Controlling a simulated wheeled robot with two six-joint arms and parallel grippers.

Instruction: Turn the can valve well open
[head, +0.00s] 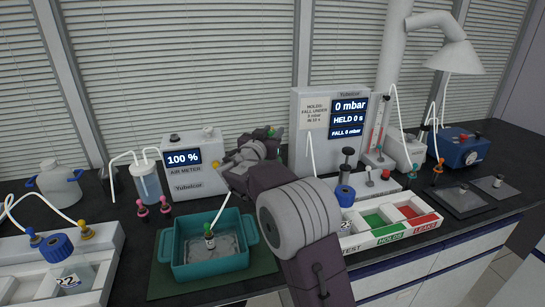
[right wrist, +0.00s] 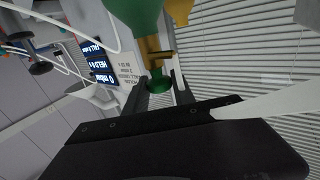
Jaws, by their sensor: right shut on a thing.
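The can shows in the right wrist view as a green body (right wrist: 135,14) at the top, with a brass valve (right wrist: 150,48) below it. A green knob (right wrist: 160,83) sits at the end of the valve. My right gripper (right wrist: 158,92) is shut on this knob, one finger on each side. In the head view my right arm reaches up from the bottom to the middle of the bench. It hides most of the can and valve there. How far the valve is turned cannot be told. My left gripper is not in view.
The air meter (head: 190,180) reads 100 %. A tester (head: 308,118) behind my arm reads 0 mbar. Sorting bins (head: 378,238) and a blue box (head: 462,150) are on the right.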

